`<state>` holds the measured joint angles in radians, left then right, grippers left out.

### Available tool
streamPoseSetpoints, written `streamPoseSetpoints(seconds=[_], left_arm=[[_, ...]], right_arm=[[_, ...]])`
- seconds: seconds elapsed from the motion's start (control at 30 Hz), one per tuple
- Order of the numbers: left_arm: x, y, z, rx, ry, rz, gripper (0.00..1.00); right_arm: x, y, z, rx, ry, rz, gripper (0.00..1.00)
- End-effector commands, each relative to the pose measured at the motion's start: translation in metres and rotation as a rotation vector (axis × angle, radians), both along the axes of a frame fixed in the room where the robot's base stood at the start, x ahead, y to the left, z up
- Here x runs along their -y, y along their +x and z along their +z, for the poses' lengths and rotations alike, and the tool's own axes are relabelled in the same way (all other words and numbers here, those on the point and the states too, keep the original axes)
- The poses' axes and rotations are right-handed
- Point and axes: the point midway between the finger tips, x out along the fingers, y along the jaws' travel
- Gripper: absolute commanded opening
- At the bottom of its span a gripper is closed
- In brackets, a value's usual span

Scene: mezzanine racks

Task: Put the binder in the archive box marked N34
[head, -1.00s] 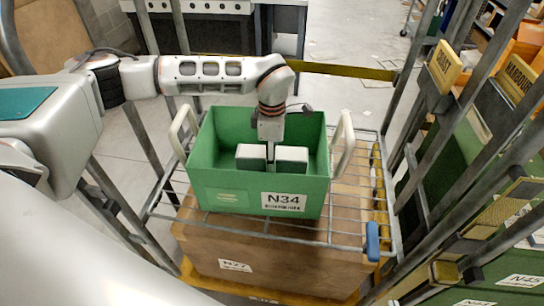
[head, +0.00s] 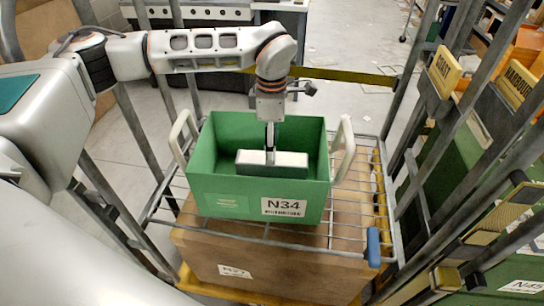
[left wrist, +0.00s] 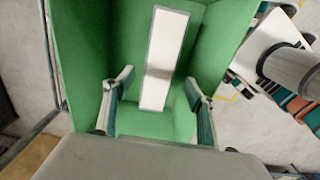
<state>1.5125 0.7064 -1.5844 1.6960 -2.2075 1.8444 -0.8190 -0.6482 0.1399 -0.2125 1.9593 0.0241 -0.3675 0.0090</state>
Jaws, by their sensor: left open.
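The green archive box (head: 230,185) carries a white label reading N34 (head: 284,207) and has two pale handles. The binder (head: 292,161) is inside it, its long pale top face up and its dark side facing the front. In the left wrist view the binder (left wrist: 168,40) is a white strip inside the green box (left wrist: 85,40). My left gripper (head: 270,150) points down over the middle of the binder. In the wrist view its fingers (left wrist: 158,78) are spread open, one on each side of the binder's near part and apart from it. The binder's underside is hidden.
The green box stands on a wire shelf (head: 165,218) above a brown box (head: 290,262) with its own label. Grey posts rise on both sides. Marked boxes and yellow signs (head: 442,68) line the right. Open floor (head: 345,50) lies behind.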

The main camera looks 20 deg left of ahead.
Motion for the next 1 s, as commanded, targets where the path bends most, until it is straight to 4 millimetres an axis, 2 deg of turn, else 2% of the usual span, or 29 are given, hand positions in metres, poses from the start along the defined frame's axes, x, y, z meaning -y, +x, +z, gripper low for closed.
streamPoseSetpoints(seconds=[0.1, 0.3, 1.0], left_arm=[[0.0, 0.001, 0.022, 0.004, 0.001, 0.001, 0.56], [0.0, 0.001, 0.042, 0.001, 0.0, 0.001, 0.56], [0.0, 0.0, 0.045, 0.0, 0.0, 0.0, 0.56]], right_arm=[[0.0, 0.0, -0.001, 0.0, 0.0, 0.0, 0.0], [0.0, 0.0, -0.001, 0.0, 0.0, 0.0, 0.0], [0.0, 0.002, 0.001, 0.005, 0.001, 0.0, 0.0]])
